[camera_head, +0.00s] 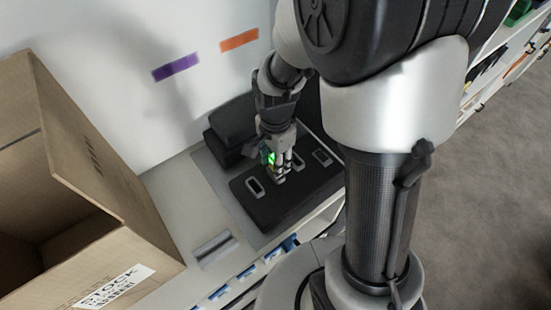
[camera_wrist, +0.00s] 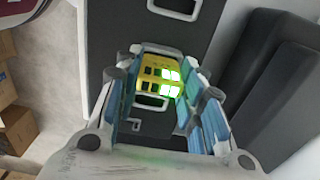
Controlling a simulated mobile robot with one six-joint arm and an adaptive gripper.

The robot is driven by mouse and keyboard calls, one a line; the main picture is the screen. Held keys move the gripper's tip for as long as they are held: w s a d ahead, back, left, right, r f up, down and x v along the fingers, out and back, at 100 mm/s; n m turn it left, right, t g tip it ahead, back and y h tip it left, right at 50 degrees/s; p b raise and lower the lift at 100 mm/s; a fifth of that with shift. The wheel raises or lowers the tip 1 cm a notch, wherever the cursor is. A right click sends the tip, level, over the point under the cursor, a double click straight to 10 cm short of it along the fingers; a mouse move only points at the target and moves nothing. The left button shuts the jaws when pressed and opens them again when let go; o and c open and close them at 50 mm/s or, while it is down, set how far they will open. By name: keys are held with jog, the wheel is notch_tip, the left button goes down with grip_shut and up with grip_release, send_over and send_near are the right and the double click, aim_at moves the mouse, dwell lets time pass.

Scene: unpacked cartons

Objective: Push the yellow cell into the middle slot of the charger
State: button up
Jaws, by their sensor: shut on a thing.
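The yellow cell (camera_wrist: 151,78) is between the blue-padded fingers of my gripper (camera_wrist: 160,90) in the wrist view. Its top has dark square openings, some lit bright green. My gripper is shut on it. A pale-rimmed slot of the dark charger (camera_wrist: 112,18) shows right beside and partly under the cell. In the head view my gripper (camera_head: 276,168) points down over the middle part of the charger (camera_head: 270,208), and a green glow shows at its fingers. I cannot tell how deep the cell sits.
One pale-rimmed slot (camera_head: 254,186) lies left of my gripper and another slot (camera_head: 322,157) lies to the right. A black block (camera_head: 229,128) stands behind the charger against the wall. An open carton (camera_head: 100,190) stands at the left.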

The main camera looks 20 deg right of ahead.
jog(key=shift+f+b, duration=0.65)
jog(key=shift+f, duration=0.35)
dwell(1.2)
jog(key=o, duration=1.4)
notch_tip(320, 180, up, 12)
jog(key=shift+f, duration=0.25)
jog(key=shift+s+r, duration=0.15)
jog(key=shift+r, duration=0.4)
jog(key=s+r+n+t, duration=0.1)
jog(key=s+r+n, duration=0.1)
jog(key=s+n, duration=0.2)
jog(key=s+r+n+t, duration=0.2)
jog(key=s+r+n, duration=0.1)
jog(key=s+n, duration=0.2)
jog(key=s+r+n+t, duration=0.1)
jog(key=s+r+n, duration=0.1)
jog(key=s+n, duration=0.3)
jog(key=shift+s+r+t, duration=0.3)
jog(key=shift+s+r, duration=0.05)
jog(key=shift+r, duration=0.05)
